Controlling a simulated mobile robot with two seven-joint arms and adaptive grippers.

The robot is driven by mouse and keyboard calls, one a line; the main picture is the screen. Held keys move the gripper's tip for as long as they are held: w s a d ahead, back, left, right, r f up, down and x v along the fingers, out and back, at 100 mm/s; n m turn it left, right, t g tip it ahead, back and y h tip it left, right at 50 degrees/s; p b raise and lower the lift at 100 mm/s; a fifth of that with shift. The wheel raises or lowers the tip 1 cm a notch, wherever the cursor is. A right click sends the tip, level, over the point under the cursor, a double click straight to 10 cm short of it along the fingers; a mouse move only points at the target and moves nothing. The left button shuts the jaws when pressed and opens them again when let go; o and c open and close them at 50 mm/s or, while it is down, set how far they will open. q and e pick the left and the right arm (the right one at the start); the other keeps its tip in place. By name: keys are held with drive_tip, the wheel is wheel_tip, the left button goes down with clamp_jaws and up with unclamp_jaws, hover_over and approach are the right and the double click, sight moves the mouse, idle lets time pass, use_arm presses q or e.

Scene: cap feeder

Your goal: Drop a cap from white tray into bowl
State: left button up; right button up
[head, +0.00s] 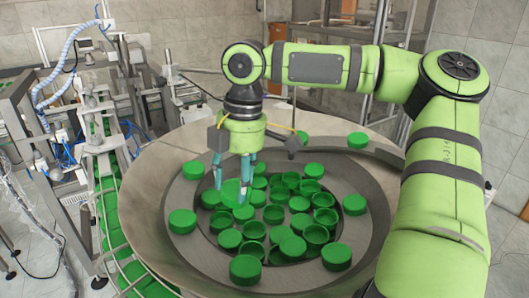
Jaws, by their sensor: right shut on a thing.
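The bowl (150,215) is a wide metal feeder bowl with a sloped rim and a grey inner ring, and many green caps lie in it. My right gripper (231,190) points down over the left part of the bowl. Its two blue fingers are shut on a green cap (232,187), which appears tilted between the fingertips. Caps lying behind and below it make its exact height hard to tell. No white tray is in view. My left gripper is not in view.
Loose green caps, such as one at the front (245,268) and one at the left (182,221), lie on the ring. A conveyor track (118,225) with green caps curves past the bowl's left side. Metal machinery (95,110) stands at the back left.

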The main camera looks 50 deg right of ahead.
drive_tip(key=shift+s, duration=0.25)
drive_tip(key=o, duration=1)
drive_tip(key=shift+w, duration=0.1)
drive_tip(key=r, duration=0.8)
drive_tip(key=d+r, duration=0.1)
drive_tip(key=r, duration=0.3)
drive_tip(key=shift+s+d, duration=0.1)
drive_tip(key=shift+s, duration=0.2)
